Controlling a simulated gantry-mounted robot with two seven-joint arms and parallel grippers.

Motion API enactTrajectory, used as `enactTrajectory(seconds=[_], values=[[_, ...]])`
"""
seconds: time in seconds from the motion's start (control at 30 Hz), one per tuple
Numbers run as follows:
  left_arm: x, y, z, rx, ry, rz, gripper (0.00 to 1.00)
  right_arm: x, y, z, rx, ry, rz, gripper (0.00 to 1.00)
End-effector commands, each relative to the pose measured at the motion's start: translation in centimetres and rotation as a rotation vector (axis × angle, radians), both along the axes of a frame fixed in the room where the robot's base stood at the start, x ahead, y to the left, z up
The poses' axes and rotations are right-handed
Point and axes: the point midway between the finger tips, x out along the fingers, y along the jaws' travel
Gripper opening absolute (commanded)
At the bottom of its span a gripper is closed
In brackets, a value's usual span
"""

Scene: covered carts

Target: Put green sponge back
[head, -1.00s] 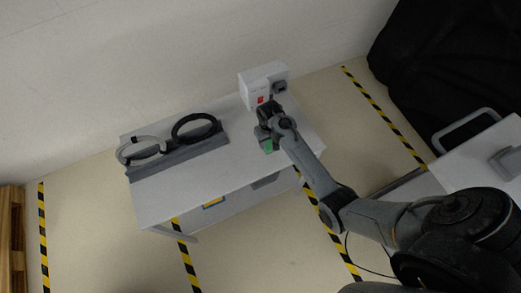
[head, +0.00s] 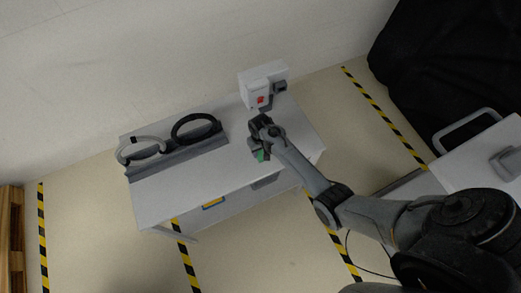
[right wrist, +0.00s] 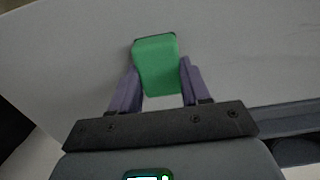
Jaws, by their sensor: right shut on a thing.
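The green sponge (right wrist: 157,66) sits between the two purple-grey fingers of my right gripper (right wrist: 160,80) in the right wrist view. The fingers press on its two sides, and the sponge reaches out past their tips. In the head view, a bit of the green sponge (head: 260,156) shows below my right gripper (head: 256,146), over the right part of the white table (head: 200,182). Whether the sponge touches the tabletop is not clear. My left gripper is not in view.
A white box with a red mark (head: 259,88) stands at the table's back right. A grey holder (head: 178,157) with a white ring (head: 141,151) and a black ring (head: 195,128) stands at the left. A white cart (head: 480,165) is at the right. The tabletop between is clear.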

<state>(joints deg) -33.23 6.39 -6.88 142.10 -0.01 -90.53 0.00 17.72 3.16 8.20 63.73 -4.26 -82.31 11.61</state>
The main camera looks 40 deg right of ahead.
Motion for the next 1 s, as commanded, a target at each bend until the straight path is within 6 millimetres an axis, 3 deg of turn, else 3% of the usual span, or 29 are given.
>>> enactTrajectory(seconds=[0.07,0.1,0.23,0.67,1.0], values=[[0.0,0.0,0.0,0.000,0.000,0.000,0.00,0.0,0.0,-0.1,0.000,0.000,0.000,0.16],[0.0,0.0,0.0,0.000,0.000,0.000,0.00,0.0,0.0,0.0,0.000,0.000,0.000,0.53],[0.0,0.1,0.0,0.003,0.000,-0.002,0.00,0.0,0.0,0.0,0.000,0.001,0.000,0.72],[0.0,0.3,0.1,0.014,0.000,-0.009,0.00,0.0,0.0,0.8,0.000,0.000,0.000,0.72],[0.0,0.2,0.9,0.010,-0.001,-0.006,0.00,0.1,0.0,6.3,0.000,-0.003,0.000,0.72]])
